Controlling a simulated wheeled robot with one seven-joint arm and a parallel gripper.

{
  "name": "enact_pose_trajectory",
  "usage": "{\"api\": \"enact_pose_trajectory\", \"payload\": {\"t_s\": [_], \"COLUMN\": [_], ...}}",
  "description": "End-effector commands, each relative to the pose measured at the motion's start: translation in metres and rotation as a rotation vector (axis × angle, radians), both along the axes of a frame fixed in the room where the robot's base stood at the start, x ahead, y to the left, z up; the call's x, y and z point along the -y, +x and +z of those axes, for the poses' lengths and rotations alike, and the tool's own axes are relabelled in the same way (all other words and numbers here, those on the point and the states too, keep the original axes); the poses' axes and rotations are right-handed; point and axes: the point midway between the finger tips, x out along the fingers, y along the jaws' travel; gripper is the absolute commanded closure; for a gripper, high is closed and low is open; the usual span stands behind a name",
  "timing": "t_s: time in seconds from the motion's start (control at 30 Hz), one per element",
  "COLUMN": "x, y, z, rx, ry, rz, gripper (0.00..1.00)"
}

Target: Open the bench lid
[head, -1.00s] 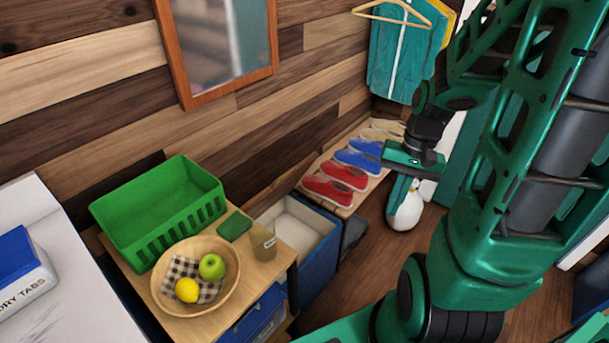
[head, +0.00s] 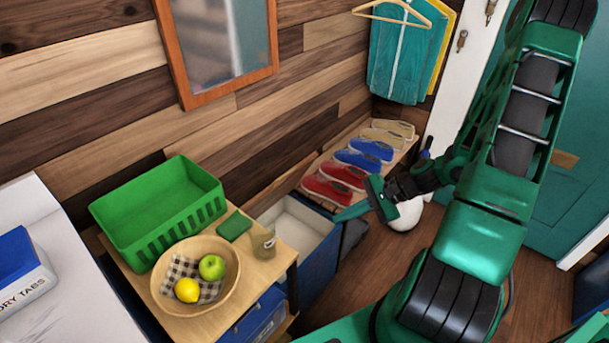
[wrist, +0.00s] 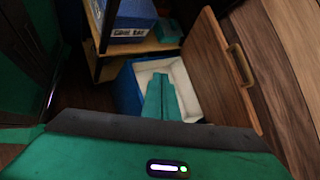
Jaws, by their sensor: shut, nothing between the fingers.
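The bench is a blue box (head: 318,262) with a pale, open interior (head: 298,222), standing against the plank wall in the head view. It also shows in the wrist view, open at the top (wrist: 193,88). A wooden lid (wrist: 222,72) with a metal handle (wrist: 240,65) stands raised along the box's right side in the wrist view. I cannot make out the lid clearly in the head view. My gripper (head: 342,215) is shut and empty, its green fingers pointing left by the box. In the wrist view the fingers (wrist: 162,98) overlap the box opening; contact is unclear.
Several shoes (head: 335,190) lie on a wooden surface beyond the box. A white object (head: 405,217) stands behind my gripper.

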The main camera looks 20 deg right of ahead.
Motion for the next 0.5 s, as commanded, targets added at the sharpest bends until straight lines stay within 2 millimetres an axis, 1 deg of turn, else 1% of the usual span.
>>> {"api": "enact_pose_trajectory", "payload": {"t_s": [0.03, 0.23, 0.37, 0.5], "x": [-0.001, 0.0, 0.008, 0.021], "y": [0.005, 0.033, 0.051, 0.068], "z": [-0.003, -0.005, -0.003, 0.002], "rx": [0.0, 0.014, 0.022, 0.029], "ry": [0.052, 0.246, 0.379, 0.516], "rz": [-0.049, -0.251, -0.39, -0.531], "gripper": [1.0, 1.0, 1.0, 1.0]}}
